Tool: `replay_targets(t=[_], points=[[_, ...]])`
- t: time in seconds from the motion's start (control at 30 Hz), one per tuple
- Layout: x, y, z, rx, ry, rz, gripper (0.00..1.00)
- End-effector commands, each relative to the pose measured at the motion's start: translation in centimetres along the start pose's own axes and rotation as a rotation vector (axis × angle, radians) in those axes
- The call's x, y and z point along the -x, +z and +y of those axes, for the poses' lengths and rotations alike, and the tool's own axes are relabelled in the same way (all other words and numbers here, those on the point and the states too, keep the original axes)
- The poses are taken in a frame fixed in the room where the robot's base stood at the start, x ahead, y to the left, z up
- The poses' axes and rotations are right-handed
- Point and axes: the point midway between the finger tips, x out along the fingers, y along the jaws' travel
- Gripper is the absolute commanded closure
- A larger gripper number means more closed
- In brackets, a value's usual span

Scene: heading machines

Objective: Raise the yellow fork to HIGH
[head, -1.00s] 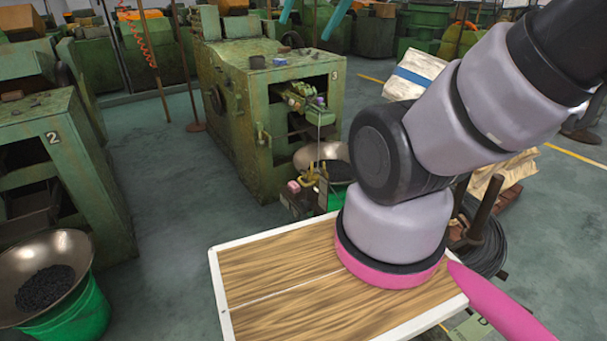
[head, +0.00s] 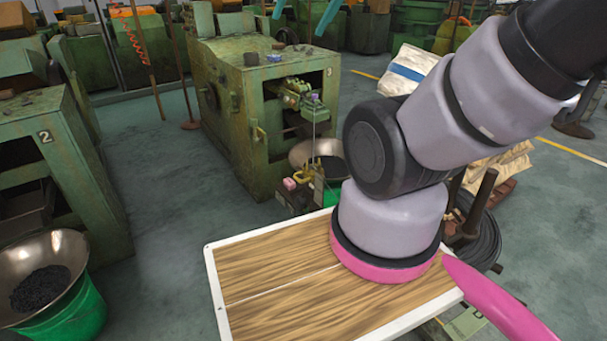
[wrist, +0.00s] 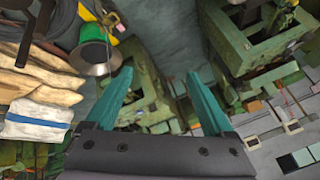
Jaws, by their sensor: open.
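A small yellow piece (head: 303,174), which looks like the fork, stands low at the front of machine 3 (head: 262,115), beside a small pink block (head: 289,184). Its exact height setting is too small to tell. In the wrist view a yellow piece (wrist: 111,18) shows at the top, beside the metal bowl (wrist: 96,58). My gripper (wrist: 158,78) is open, with two teal fingers apart and nothing between them. In the head view its teal fingertips (head: 298,26) hang at the top edge. It is well away from the yellow piece, touching nothing.
A bowl on a green bucket (head: 318,155) sits at machine 3's front, partly behind my arm. Machine 2 (head: 55,190) and another bowl of dark parts (head: 42,275) stand at left. Sacks (wrist: 38,115) and a wire coil (head: 485,235) lie at right. Floor (head: 170,190) between the machines is clear.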

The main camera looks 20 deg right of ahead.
Motion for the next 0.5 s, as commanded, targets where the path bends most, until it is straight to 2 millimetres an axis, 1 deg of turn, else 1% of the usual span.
replay_targets(t=[0.03, 0.07, 0.1, 0.17, 0.27, 0.37, 0.47, 0.5], points=[[0.0, 0.0, 0.0, 0.000, 0.000, 0.000, 0.24], [0.0, 0.0, 0.0, 0.000, 0.000, -0.001, 0.36], [-0.1, -0.1, 0.0, 0.002, 0.000, -0.004, 0.51], [-0.6, -0.5, -0.1, 0.007, 0.000, -0.014, 0.53], [-2.1, -1.7, -0.2, 0.022, 0.000, -0.048, 0.53], [-4.8, -3.4, -0.4, 0.049, 0.005, -0.097, 0.53], [-8.1, -5.1, -0.3, 0.081, 0.015, -0.146, 0.53], [-9.5, -5.7, -0.3, 0.094, 0.020, -0.164, 0.53]])
